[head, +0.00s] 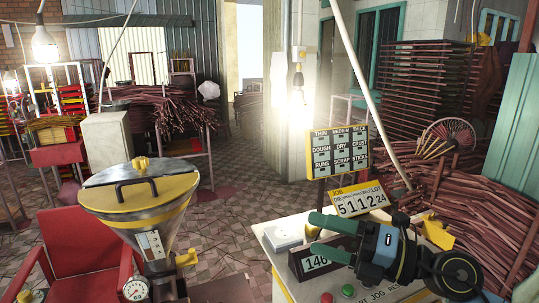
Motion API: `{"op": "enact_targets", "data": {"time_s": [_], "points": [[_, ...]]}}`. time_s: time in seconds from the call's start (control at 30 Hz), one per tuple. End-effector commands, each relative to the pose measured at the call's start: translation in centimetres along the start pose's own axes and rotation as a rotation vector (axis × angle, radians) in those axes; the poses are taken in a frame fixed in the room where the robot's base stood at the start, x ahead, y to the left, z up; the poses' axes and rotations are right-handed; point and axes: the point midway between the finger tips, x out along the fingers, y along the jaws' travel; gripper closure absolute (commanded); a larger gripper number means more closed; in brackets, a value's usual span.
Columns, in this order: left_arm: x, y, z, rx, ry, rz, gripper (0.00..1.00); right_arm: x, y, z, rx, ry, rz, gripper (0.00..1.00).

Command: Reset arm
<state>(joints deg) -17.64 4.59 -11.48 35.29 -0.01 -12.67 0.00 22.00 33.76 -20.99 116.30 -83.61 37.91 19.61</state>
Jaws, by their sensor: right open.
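My right gripper (314,232) reaches in from the lower right, its two dark green fingers apart and pointing left. Nothing shows between the fingers. It is in front of a white console (268,240), covering part of its top and part of a dark display reading 146 (312,262). I cannot tell how high above the console it is. My left gripper is not in view.
A job sign (358,199) and a labelled board (338,152) rise behind the gripper. Red and green buttons (347,291) sit below it. A lidded metal hopper (140,200) and red chair (75,245) stand left. Stick bundles (460,200) fill the right. Tiled floor (225,215) lies between.

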Motion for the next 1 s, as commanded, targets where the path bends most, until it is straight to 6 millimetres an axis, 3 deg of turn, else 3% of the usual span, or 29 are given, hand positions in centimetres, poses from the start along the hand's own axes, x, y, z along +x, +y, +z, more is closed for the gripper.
{"op": "enact_targets", "data": {"time_s": [0.1,0.23,0.37,0.47,0.57,0.73,0.87,1.0], "points": [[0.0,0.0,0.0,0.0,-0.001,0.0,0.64,-0.8,2.1,0.8,0.197,-0.219,0.198,0.06],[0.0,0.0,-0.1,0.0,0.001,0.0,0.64,-3.5,2.1,2.7,0.437,-0.491,0.335,0.06],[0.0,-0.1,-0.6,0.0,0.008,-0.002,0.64,-7.3,-0.8,3.8,0.701,-0.781,0.386,0.06],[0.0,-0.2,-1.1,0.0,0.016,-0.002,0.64,-10.6,-4.6,3.1,0.914,-1.006,0.362,0.06],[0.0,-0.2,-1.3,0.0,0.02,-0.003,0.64,-13.7,-9.0,0.7,1.134,-1.22,0.283,0.06],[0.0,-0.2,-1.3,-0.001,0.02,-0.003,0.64,-18.3,-15.4,-7.2,1.5,-1.528,0.031,0.06],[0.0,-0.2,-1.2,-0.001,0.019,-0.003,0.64,-20.4,-17.9,-13.9,1.718,-1.668,-0.198,0.06],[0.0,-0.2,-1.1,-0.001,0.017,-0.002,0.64,-21.8,-18.4,-20.2,1.894,-1.745,-0.43,0.06]]}}
